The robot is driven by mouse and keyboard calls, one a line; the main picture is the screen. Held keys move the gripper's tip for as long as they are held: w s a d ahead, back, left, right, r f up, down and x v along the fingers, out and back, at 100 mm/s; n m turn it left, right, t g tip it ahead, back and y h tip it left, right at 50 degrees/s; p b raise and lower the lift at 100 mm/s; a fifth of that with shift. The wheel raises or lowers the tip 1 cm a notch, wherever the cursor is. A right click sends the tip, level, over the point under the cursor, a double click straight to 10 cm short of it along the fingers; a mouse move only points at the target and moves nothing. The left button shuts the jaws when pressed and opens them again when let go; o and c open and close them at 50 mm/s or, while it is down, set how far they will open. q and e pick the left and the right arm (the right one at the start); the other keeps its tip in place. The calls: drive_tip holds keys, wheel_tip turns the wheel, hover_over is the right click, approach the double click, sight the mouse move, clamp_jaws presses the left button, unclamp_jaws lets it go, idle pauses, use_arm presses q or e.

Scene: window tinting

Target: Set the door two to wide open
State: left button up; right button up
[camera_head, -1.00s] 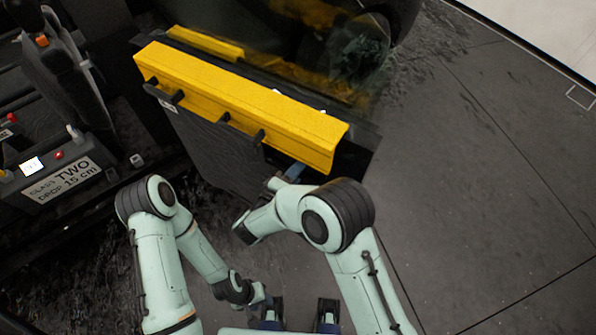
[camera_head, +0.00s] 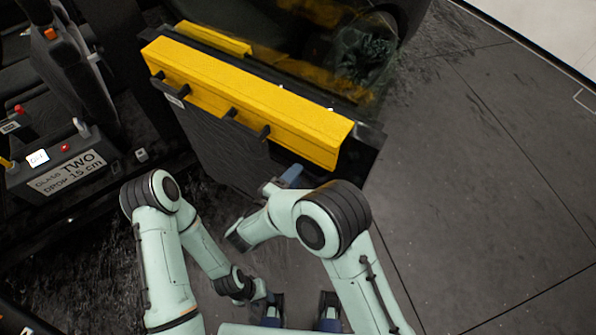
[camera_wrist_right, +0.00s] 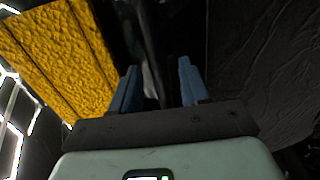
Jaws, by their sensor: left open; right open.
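The door, a dark panel (camera_head: 215,150) with a yellow strip (camera_head: 245,100) along its top, stands in the upper middle of the head view, angled out from the dark vehicle body. I take it as door two from the nearby sign. My right gripper (camera_head: 284,183) is by the door's lower right end, partly hidden by my arm. In the right wrist view its blue fingers (camera_wrist_right: 158,88) are apart, with a dark narrow edge between or behind them; contact cannot be told. The yellow strip (camera_wrist_right: 60,55) is at left there. My left gripper (camera_head: 300,308) is open and empty at the bottom.
A sign (camera_head: 68,173) reading "GLASS TWO DROP 15 cm" is on a dark unit at left, beside a seat (camera_head: 80,75). Tinted glass (camera_head: 365,60) shows behind the yellow strip. Dark floor (camera_head: 480,190) is clear at right.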

use_arm(q)
drive_tip(key=shift+f, duration=0.15)
use_arm(e)
drive_tip(key=v, duration=1.1)
drive_tip(key=shift+f, duration=0.1)
drive_tip(key=w+d+f+m+g+y+p, duration=0.1)
drive_tip(key=w+d+f+m+y, duration=0.15)
drive_tip(key=d+f, duration=0.3)
drive_tip(key=w+d+f+m+g+y, duration=0.1)
drive_tip(key=w+d+f+g+y, duration=0.1)
drive_tip(key=w+d+f, duration=0.35)
drive_tip(key=s+d+f+m+g+y, duration=0.2)
drive_tip(key=s+d+f+m+g, duration=0.15)
drive_tip(key=f, duration=0.55)
use_arm(q)
drive_tip(key=r, duration=0.1)
drive_tip(key=w+r+p, duration=0.1)
drive_tip(key=r+p, duration=0.1)
drive_tip(key=shift+w+r, duration=0.3)
drive_tip(key=shift+r, duration=0.1)
use_arm(e)
drive_tip(key=s+d+f+m+g+y, duration=0.2)
drive_tip(key=s+d+f+m+g, duration=0.1)
drive_tip(key=s, duration=0.8)
drive_tip(key=s+d+f+m+g+y, duration=0.2)
drive_tip(key=s+d+m+g, duration=0.3)
drive_tip(key=s, duration=0.6)
drive_tip(key=shift+f+m+y, duration=0.35)
drive_tip(key=shift+f+m, duration=0.1)
drive_tip(key=shift+m, duration=0.15)
